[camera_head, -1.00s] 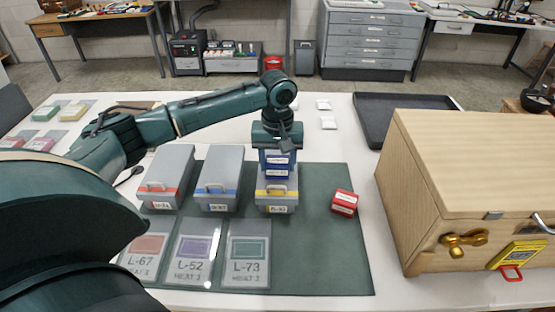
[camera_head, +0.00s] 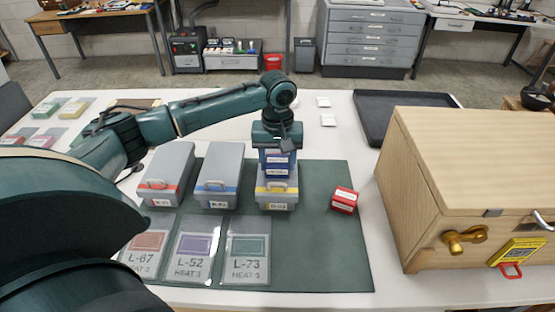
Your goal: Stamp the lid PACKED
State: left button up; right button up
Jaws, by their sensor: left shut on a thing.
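Three grey lidded boxes stand in a row on the dark green mat (camera_head: 320,255). The left box (camera_head: 172,165) has a red stripe, the middle box (camera_head: 221,165) a blue stripe and the right box (camera_head: 277,201) a yellow stripe. My left gripper (camera_head: 276,148) points down over the yellow-striped box, shut on a blue stamp block (camera_head: 277,168) with white labels. The block is at the lid, hiding most of it; I cannot tell if they touch. A red block (camera_head: 344,200) with white labels lies to the right on the mat. My right gripper is out of view.
Three cards marked L-67 (camera_head: 144,254), L-52 (camera_head: 190,254) and L-73 (camera_head: 247,257) lie in front of the boxes. A large wooden case (camera_head: 470,160) stands at right, a black tray (camera_head: 372,130) behind it. The mat's right part is mostly clear.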

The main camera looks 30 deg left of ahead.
pick_arm(q)
jog(key=shift+r, duration=3.45)
